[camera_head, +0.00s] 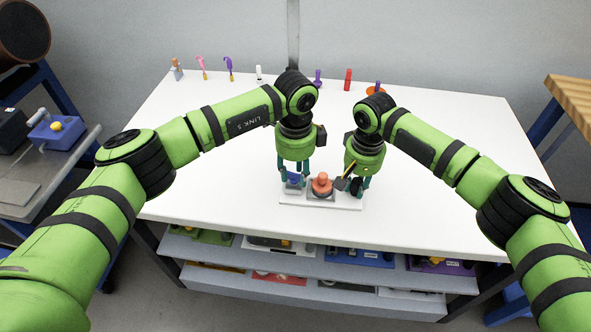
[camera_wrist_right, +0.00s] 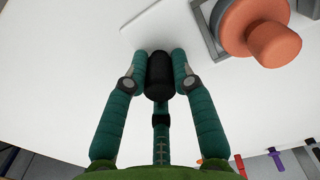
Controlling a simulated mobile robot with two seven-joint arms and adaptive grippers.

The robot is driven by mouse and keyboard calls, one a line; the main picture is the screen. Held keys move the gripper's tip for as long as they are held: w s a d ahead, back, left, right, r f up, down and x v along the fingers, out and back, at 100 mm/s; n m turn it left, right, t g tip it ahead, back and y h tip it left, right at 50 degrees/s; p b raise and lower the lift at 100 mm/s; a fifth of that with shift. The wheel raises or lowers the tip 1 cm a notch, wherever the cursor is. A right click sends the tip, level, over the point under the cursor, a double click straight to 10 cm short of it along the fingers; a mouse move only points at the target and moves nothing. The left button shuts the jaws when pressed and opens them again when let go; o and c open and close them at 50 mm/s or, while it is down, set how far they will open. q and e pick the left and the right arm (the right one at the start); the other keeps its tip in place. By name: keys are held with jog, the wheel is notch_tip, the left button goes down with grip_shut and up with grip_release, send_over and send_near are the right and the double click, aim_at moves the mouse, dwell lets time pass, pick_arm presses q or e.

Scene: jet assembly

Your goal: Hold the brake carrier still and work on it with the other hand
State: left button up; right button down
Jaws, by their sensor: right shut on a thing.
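The white base plate (camera_head: 334,204), which looks like the brake carrier, lies flat near the middle of the table. An orange stepped round part (camera_head: 321,184) sits on a dark grey block on it; it also shows in the right wrist view (camera_wrist_right: 262,30). A small blue and grey part (camera_head: 293,180) is at the plate's left end. My left gripper (camera_head: 294,177) points down around this part; whether its fingers grip it is unclear. My right gripper (camera_head: 356,185) is at the plate's right end, shut on a black cylindrical thing (camera_wrist_right: 160,72). Its lower end is hidden.
Small tools and parts stand along the table's back edge, including a red cylinder (camera_head: 348,79) and an orange dish (camera_head: 376,91). Shelves below the front edge hold coloured parts. A side bench with a blue box (camera_head: 52,132) stands left. The white table (camera_head: 225,185) is otherwise clear.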

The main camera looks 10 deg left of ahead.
pick_arm(q)
grip_shut()
